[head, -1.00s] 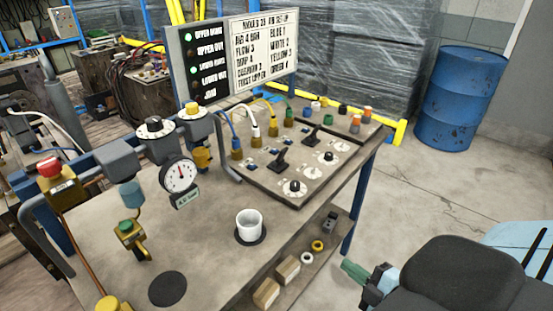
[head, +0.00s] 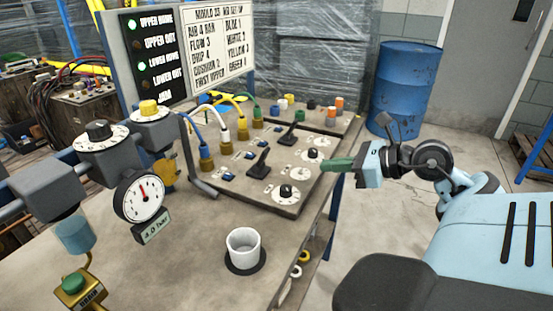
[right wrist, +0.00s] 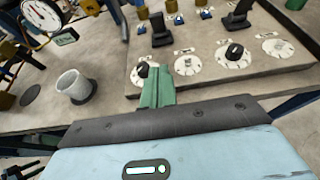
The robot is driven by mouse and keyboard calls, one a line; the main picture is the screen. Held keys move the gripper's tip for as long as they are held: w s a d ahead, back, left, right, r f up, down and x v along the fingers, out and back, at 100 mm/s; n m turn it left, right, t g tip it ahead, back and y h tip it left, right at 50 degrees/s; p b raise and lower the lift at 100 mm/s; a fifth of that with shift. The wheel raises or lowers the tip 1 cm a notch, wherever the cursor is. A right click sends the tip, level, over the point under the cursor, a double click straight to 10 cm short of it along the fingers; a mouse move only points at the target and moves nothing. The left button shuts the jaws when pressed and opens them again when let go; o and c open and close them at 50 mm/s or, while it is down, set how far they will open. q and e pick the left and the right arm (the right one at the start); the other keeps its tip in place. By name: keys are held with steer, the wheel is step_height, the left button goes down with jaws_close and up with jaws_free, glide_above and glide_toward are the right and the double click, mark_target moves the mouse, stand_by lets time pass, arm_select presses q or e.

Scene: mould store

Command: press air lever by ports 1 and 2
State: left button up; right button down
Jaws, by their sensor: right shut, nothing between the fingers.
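The front black air lever (head: 259,160) stands tilted on the sloped control panel, nearest the blue-hose and white-hose brass fittings (head: 206,161). The board pairs blue with 1 and white with 2; I cannot read port numbers on the panel. A second black lever (head: 290,134) stands farther back. In the right wrist view the front lever (right wrist: 160,30) is ahead of the fingers and the second lever (right wrist: 238,16) is to the right. My right gripper (head: 326,164) has green fingers shut and empty, at the panel's right side, apart from both levers. My left gripper is not in view.
Dial knobs (head: 286,191) sit on the panel between my right gripper and the front lever. A white cup (head: 243,248) stands on the bench in front. A pressure gauge (head: 141,198) is at left. A blue drum (head: 404,85) stands behind on open floor.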

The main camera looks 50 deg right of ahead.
glide_toward(264, 159)
steer(key=f, duration=0.1)
steer(key=w+f, duration=0.2)
steer(key=f, duration=0.1)
steer(key=shift+w+a, duration=0.1)
steer(key=shift+w+a+r+p, duration=0.25)
steer(key=shift+w+r+p, duration=0.25)
steer(key=shift+w, duration=0.4)
steer(key=shift+w+a+r, duration=0.2)
steer(key=shift+w+r, duration=0.1)
steer(key=shift+w, duration=0.45)
